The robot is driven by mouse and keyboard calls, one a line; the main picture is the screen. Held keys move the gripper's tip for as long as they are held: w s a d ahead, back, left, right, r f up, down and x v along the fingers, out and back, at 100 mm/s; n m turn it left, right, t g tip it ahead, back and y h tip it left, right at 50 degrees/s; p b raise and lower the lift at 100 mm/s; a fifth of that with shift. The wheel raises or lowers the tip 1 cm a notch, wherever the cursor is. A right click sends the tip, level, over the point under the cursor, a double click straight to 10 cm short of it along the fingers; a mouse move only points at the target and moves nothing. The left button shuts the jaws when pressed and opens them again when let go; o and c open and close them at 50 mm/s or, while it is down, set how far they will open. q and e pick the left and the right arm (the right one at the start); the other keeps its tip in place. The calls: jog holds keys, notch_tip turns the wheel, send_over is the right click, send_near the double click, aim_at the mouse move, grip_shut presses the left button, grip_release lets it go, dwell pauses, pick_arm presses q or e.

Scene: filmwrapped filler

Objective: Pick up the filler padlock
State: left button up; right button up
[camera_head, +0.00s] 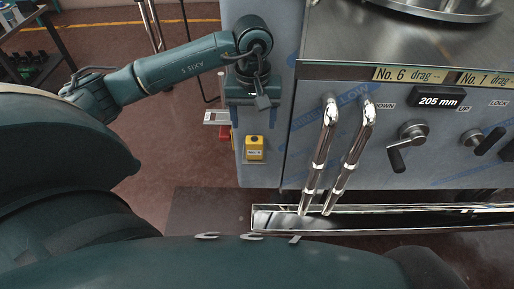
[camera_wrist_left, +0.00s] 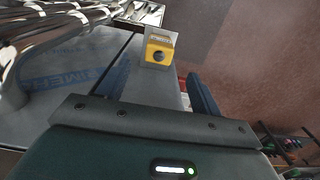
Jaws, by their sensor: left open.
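A small yellow block with a dark round spot, which looks like the padlock (camera_head: 254,151), sits on a small grey ledge at the lower end of the grey-blue panel. It also shows at the top centre of the left wrist view (camera_wrist_left: 158,50). I cannot make out a shackle. My left gripper (camera_head: 262,101) is in front of the panel, above the yellow block in the head view and apart from it. It is open and empty. In the wrist view a blue finger (camera_wrist_left: 203,100) shows to the right below the block. My right gripper is not in view.
The steel filler front (camera_head: 400,165) has two shiny upright pipes (camera_head: 335,150) close to the right of the ledge, plus black-handled cranks. A metal trough (camera_head: 390,218) runs below. A red item (camera_head: 225,133) is left of the block. Open floor (camera_head: 170,150) lies left.

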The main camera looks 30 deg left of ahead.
aim_at(255, 139)
pick_arm(q)
notch_tip(255, 139, down, 10)
jog(key=shift+d+f, duration=0.1)
jog(key=shift+d, duration=0.05)
dwell(0.4)
jog(key=shift+c, duration=0.5)
jog(key=c, duration=1.1)
jog(key=shift+c, duration=0.2)
